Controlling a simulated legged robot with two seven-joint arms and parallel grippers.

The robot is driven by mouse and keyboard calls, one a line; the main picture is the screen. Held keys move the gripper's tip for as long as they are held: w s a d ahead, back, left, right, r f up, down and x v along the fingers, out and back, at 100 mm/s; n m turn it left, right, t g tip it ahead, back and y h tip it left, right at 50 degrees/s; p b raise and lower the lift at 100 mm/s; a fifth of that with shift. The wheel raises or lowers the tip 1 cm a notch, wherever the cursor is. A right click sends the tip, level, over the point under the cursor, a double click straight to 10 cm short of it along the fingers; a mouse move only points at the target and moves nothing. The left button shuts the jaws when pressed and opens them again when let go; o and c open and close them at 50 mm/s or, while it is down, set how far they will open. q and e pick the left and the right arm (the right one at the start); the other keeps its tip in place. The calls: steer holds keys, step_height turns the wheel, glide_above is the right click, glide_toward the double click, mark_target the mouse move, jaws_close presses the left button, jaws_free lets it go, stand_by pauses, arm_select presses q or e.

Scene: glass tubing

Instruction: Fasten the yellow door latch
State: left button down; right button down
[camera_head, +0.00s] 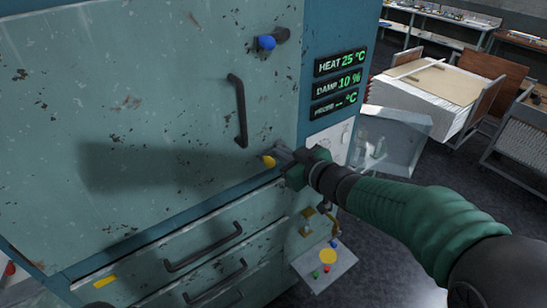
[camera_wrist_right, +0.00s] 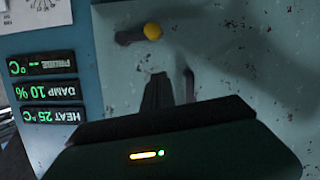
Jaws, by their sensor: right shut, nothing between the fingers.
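The yellow door latch has a round yellow knob (camera_head: 268,161) low on the right side of the teal cabinet door (camera_head: 160,110). In the right wrist view the knob (camera_wrist_right: 152,31) sits at one end of a dark bar (camera_wrist_right: 125,37) that points left. My right gripper (camera_head: 283,158) is beside the knob, on its right, in the head view. In the wrist view its fingers (camera_wrist_right: 158,78) are together and empty, with a gap in the picture between them and the knob. Contact cannot be told. The gripper partly hides the latch in the head view. My left gripper is out of view.
A blue-knobbed latch (camera_head: 266,42) sits higher on the door. A dark vertical handle (camera_head: 238,110) is left of my gripper. Drawers with handles (camera_head: 204,248) lie below. A display panel (camera_head: 338,80) and a button panel (camera_head: 324,268) are to the right.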

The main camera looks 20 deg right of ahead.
steer(key=w+f+p, duration=0.1)
steer(key=w+f, duration=0.4)
steer(key=shift+a+f, duration=0.25)
steer(key=shift+a, duration=0.15)
